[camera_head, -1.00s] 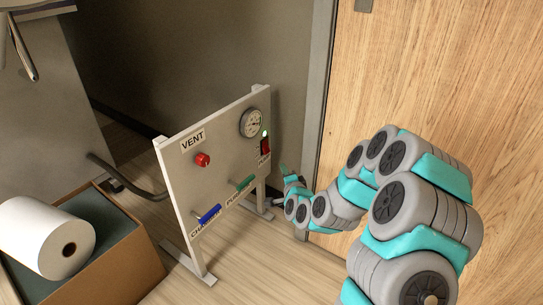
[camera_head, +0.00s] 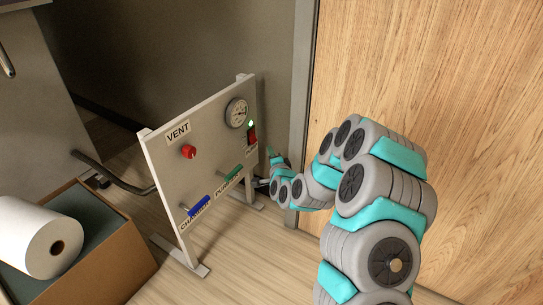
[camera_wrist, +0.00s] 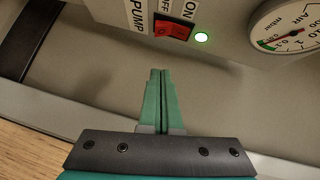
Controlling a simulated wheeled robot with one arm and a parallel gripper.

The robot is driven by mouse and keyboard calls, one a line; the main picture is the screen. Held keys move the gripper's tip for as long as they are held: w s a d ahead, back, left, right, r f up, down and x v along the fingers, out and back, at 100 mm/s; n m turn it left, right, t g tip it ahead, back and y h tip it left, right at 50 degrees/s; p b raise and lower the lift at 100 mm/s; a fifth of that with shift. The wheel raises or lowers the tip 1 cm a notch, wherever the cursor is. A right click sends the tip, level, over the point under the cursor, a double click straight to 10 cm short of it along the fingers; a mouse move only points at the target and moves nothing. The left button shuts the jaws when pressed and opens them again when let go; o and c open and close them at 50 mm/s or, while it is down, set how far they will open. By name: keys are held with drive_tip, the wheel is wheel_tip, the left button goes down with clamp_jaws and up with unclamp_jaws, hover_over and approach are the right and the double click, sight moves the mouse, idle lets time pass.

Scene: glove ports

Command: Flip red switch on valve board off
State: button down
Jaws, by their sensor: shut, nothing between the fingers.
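The valve board (camera_head: 205,150) stands upright on feet in the head view. Its red rocker switch (camera_head: 252,135) is at the upper right edge, below a lit green lamp (camera_head: 251,124). In the wrist view the red switch (camera_wrist: 172,29) is at the top, with labels reading PUMP, OFF and ON around it. The lit lamp (camera_wrist: 201,37) is beside it. My gripper (camera_wrist: 158,72) is shut and empty, its green fingertips pointing at the switch with a visible gap. In the head view my gripper (camera_head: 271,153) is just right of and below the switch, apart from it.
The board also carries a gauge (camera_head: 237,112), a red VENT knob (camera_head: 188,151), a blue handle (camera_head: 199,206) and a green handle (camera_head: 229,174). A wooden door (camera_head: 420,90) is close on the right. A box with a white roll (camera_head: 40,238) stands at left.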

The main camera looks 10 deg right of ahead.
sight(252, 136)
drive_tip(key=w+a+f, duration=0.1)
drive_tip(key=w+a, duration=0.2)
drive_tip(key=w, duration=0.5)
drive_tip(key=shift+a+f, duration=0.35)
